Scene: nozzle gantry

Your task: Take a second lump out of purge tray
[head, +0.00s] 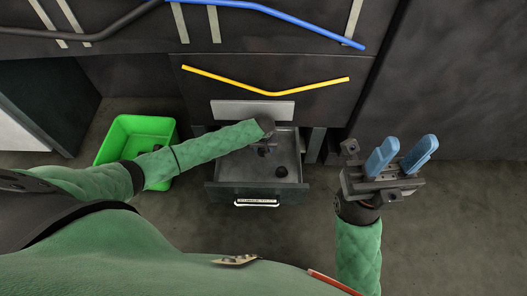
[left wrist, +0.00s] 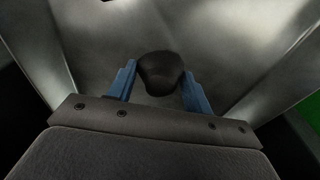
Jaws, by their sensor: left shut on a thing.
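The purge tray (head: 232,170) is an open grey metal drawer with a dark front and a white label. My left gripper (head: 263,150) reaches down into it, its fingers mostly hidden by my arm in the head view. In the left wrist view its blue fingers (left wrist: 158,90) are shut on a dark rounded lump (left wrist: 160,70), with the tray's metal floor and walls (left wrist: 230,45) behind. Another dark lump (head: 281,171) lies on the tray floor toward the front right. My right gripper (head: 401,158) is open and empty, to the right of the tray.
A green bin (head: 108,150) stands on the floor left of the tray, with something dark inside, partly hidden by my left arm. A yellow tube (head: 265,92) and a blue tube (head: 290,20) run along the dark cabinet above. The floor at right is clear.

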